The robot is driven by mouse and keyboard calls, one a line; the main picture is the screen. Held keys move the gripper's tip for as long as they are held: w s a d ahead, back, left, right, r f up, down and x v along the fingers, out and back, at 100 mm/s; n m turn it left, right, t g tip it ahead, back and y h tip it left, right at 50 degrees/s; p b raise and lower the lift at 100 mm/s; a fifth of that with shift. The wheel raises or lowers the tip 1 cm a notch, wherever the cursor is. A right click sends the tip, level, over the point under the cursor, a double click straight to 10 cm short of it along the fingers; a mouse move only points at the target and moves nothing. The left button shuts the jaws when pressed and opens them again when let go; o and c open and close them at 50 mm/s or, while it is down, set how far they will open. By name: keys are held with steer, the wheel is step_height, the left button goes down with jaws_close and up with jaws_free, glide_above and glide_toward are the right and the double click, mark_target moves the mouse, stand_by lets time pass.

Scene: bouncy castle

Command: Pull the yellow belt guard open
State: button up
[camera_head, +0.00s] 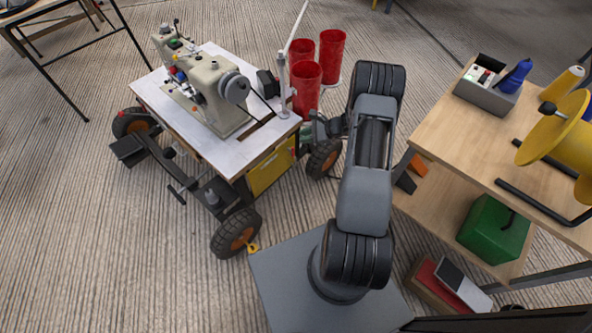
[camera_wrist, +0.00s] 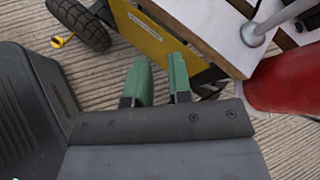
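The yellow belt guard (camera_head: 271,168) is a flat panel below the white top of the wheeled sewing machine table. It appears closed against the table's side. In the wrist view, the yellow panel (camera_wrist: 142,36) lies just beyond my fingers, with a dark edge strip along it. My gripper (camera_head: 307,134) is at the table's right end, close to the guard's right edge and partly hidden by my arm. In the wrist view, the green fingers of my gripper (camera_wrist: 166,76) stand apart with an empty gap. I cannot tell whether they touch the panel.
A beige sewing machine (camera_head: 215,90) stands on the white tabletop (camera_head: 210,146). Red cylinders (camera_head: 306,88) stand behind my gripper, and one fills the right of the wrist view. A wooden workbench (camera_head: 455,125) stands at right.

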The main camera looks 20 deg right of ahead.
steer(key=s+d+f+m+t+h+b, duration=0.1)
steer(key=d+f+m+t+b, duration=0.2)
steer(key=f, duration=0.8)
steer(key=s+d+f+m+t+h+b, duration=0.15)
steer(key=d+f+m, duration=0.3)
steer(key=f, duration=0.55)
steer(key=shift+m, duration=0.25)
steer(key=shift+a+r+b+x, duration=0.1)
steer(key=shift+b+x, duration=0.75)
steer(key=shift+x, duration=1.6)
steer(key=shift+a+r+b+x, duration=0.1)
steer(key=shift+b+x, duration=0.7)
steer(key=shift+x, duration=1.6)
steer(key=shift+a+r+b+x, duration=0.1)
steer(key=shift+b+x, duration=0.75)
steer(key=shift+x, duration=1.6)
jaws_close()
